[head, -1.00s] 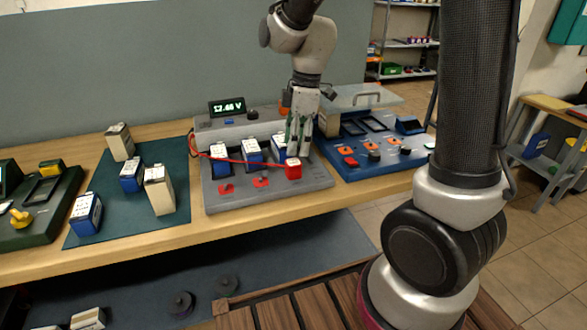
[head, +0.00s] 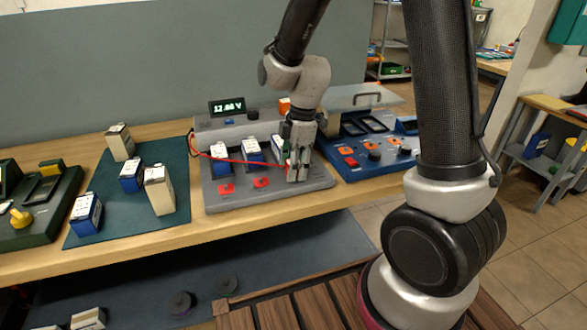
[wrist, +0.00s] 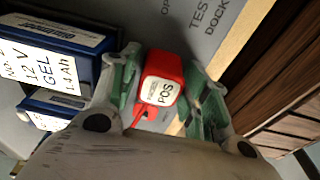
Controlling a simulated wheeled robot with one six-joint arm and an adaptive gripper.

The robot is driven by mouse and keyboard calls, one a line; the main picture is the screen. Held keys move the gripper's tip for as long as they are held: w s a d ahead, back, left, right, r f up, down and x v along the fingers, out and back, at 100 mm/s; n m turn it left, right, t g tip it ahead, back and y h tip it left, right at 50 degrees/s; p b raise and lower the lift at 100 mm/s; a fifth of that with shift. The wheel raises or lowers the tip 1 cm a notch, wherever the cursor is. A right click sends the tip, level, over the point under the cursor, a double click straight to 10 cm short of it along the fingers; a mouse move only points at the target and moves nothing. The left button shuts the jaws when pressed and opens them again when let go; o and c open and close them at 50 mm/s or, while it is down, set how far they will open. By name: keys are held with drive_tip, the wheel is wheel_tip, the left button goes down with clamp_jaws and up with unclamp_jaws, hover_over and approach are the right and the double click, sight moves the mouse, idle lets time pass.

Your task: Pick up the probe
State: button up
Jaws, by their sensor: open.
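The probe (wrist: 162,82) is a red block with a white label reading POS. In the wrist view it sits between the two green-padded fingers of my gripper (wrist: 163,90), with a gap showing toward the right finger. In the head view my gripper (head: 297,172) is lowered over the right part of the grey test dock (head: 225,200) and hides nearly all of the probe. A red lead (head: 235,160) runs from the dock's left side to it. My gripper is open around the probe.
Blue batteries (head: 251,150) stand in the dock, close to the left finger in the wrist view (wrist: 50,60). A blue device (head: 365,160) is at right. A green mat (head: 110,205) with several batteries is at left. The display (head: 227,106) is lit.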

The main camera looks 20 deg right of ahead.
drive_tip(key=c, duration=0.9)
drive_tip(key=shift+r, duration=0.1)
